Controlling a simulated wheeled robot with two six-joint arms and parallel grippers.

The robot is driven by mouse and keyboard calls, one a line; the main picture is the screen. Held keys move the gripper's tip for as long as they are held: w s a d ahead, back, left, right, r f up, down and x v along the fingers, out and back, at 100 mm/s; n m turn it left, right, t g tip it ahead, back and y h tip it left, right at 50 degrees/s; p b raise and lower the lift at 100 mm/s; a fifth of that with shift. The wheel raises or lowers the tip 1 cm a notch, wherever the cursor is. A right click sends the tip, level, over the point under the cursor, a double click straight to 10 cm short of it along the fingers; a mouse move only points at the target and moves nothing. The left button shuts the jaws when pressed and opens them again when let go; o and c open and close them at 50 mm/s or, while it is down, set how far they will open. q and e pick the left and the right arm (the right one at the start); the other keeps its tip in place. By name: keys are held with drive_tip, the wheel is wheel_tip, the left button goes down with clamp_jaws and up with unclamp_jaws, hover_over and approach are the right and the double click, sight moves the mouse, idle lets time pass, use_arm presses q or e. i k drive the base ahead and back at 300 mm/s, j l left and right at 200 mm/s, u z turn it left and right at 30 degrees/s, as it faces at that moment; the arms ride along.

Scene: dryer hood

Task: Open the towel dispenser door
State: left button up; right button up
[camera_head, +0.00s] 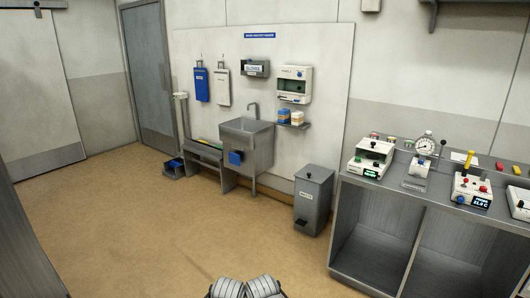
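A white wall-mounted dispenser (294,72) with a greenish front panel hangs on the pale backboard, right of the sink, and is probably the towel dispenser. Its front appears closed, but the label and door edge are too small to read. A smaller grey box (248,68) with a light label hangs to its left, above the sink. Neither of my grippers can be made out. Only grey rounded parts, likely of my own arms, show at the bottom edge, far from the dispenser.
A steel sink (247,128) stands against the wall. A shelf (293,125) with small boxes is under the dispenser. A grey bin (313,199) stands on the floor below. A workbench (377,207) with instruments fills the right. The brown floor (160,235) ahead and left is clear.

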sight(288, 72)
drive_tip(key=i+z, duration=0.1)
drive_tip(key=i, duration=1.05)
drive_tip(key=i+z, duration=0.15)
drive_tip(key=i, duration=0.4)
drive_tip(key=i+z, duration=0.1)
drive_tip(key=i, duration=0.5)
drive_tip(key=i+j, duration=0.1)
drive_tip(key=i, duration=0.45)
drive_tip(key=i+j+z, duration=0.15)
drive_tip(key=i, duration=0.45)
drive_tip(key=i+j+z, duration=0.1)
drive_tip(key=i, duration=0.45)
